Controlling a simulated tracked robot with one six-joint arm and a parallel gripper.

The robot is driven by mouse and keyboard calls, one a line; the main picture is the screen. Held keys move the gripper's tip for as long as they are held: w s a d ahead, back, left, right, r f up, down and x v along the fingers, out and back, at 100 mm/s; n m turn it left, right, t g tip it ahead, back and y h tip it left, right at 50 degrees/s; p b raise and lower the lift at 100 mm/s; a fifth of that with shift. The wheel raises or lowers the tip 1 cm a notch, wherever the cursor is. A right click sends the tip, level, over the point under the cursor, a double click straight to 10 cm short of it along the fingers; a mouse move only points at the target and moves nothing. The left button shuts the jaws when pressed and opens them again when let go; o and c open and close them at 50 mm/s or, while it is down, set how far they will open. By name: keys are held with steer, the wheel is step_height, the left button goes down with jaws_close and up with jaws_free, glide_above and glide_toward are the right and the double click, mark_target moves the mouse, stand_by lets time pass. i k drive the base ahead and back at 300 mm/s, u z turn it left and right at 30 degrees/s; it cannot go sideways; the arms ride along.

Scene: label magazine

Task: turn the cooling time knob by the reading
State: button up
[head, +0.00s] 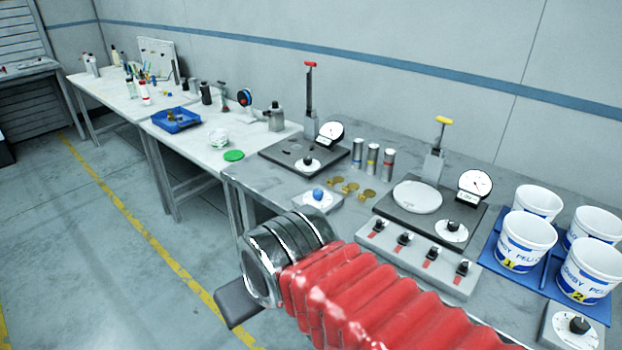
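Several knobs stand on the grey bench; I cannot read which one is for cooling time. A blue knob (319,194) sits on a small pale box. A black knob on a white dial (308,164) is on the left dark plate, near a round gauge (331,130). Another black knob (451,228) is on the right dark plate, below a second gauge (475,185). A further black knob (578,325) is at the lower right. The gauge readings are too small to tell. My gripper (238,303) is mostly hidden behind my arm, left of the bench's front edge, apart from the knobs.
A panel with a row of black switches (420,256) lies along the bench front. Several white buckets (526,240) stand on a blue tray at the right. Open floor (100,235) lies left.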

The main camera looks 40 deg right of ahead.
mark_target(317, 193)
steer(key=z, duration=0.3)
steer(key=i, duration=0.9)
steer(key=z, duration=0.3)
